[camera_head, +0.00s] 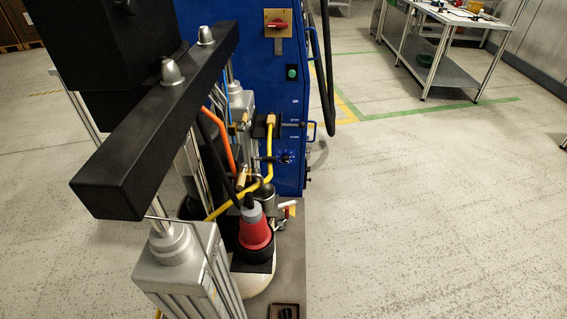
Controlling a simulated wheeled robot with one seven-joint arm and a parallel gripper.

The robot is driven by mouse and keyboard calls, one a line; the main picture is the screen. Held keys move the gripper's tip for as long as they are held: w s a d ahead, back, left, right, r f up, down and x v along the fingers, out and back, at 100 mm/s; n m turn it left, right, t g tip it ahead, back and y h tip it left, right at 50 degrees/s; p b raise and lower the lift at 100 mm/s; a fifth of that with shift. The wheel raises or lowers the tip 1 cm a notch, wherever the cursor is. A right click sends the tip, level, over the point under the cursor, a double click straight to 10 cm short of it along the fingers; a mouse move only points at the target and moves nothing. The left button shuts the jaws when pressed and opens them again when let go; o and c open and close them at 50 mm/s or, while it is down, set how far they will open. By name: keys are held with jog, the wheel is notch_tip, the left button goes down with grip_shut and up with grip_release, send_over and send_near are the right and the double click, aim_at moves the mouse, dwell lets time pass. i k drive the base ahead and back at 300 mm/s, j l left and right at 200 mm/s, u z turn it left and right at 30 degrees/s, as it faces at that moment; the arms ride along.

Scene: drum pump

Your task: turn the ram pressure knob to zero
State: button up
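The drum pump stands at the left of the head view, with a black crossbar (160,125) over grey cylinders. I cannot tell from this view which control is the ram pressure knob, and no setting can be read. My gripper is not in view.
A red switch (278,22) and a green button (291,72) are on the cabinet. A yellow hose (240,198) and a red plug-like part (255,235) are among the pump parts. A workbench (440,70) stands at the back right. The floor right of the pump is clear.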

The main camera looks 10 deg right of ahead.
aim_at(285, 158)
jog(key=i+l+u, duration=0.1)
jog(key=u, duration=0.4)
jog(key=l+u, duration=0.2)
jog(key=u, duration=0.25)
jog(key=i+l+u, duration=0.2)
jog(key=l+u, duration=0.25)
jog(key=l, duration=0.7)
jog(key=l+u, duration=0.4)
jog(key=l, duration=2.2)
